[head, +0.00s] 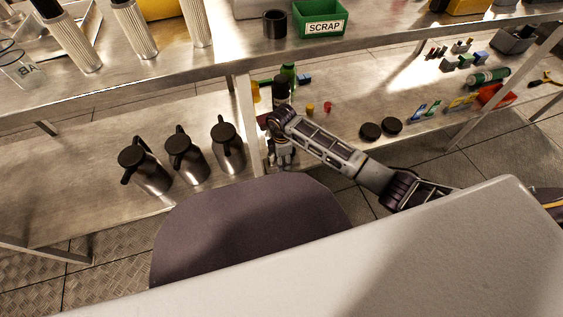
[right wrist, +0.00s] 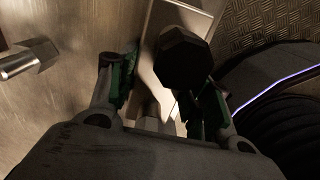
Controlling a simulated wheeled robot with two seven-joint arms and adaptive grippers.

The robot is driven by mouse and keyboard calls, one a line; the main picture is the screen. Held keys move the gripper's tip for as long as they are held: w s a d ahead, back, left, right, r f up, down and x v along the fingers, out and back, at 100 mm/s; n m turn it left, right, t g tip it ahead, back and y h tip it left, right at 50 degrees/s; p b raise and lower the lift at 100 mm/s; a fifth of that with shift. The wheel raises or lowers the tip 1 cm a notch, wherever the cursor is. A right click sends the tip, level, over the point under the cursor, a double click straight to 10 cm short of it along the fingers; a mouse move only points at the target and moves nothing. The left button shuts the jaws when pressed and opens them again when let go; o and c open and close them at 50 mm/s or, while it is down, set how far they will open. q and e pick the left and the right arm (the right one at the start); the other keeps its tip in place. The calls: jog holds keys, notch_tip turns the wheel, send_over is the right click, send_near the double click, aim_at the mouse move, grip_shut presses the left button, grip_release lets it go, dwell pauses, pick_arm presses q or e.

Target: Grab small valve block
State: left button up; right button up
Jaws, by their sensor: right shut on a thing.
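My right gripper (head: 282,158) reaches down to the lower shelf beside the upright post, right of the dark jugs. In the right wrist view its two green-padded fingers (right wrist: 168,95) are shut on what looks like the small valve block (right wrist: 183,58). Its dark, many-sided knob faces the camera, and short silver parts show below it between the fingers. The fingers and the knob hide much of the block. In the head view the gripper is too small and dark to show the block clearly. My left gripper is not in view.
Three dark jugs (head: 186,155) stand left of the post (head: 243,115). Bottles (head: 288,75), two black discs (head: 381,130) and small coloured parts lie to the right. The upper shelf holds a green SCRAP bin (head: 320,18). A silver hex-ended part (right wrist: 28,60) shows at left.

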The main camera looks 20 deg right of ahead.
grip_shut()
jog(key=shift+w, duration=0.1)
jog(key=shift+r, duration=0.15)
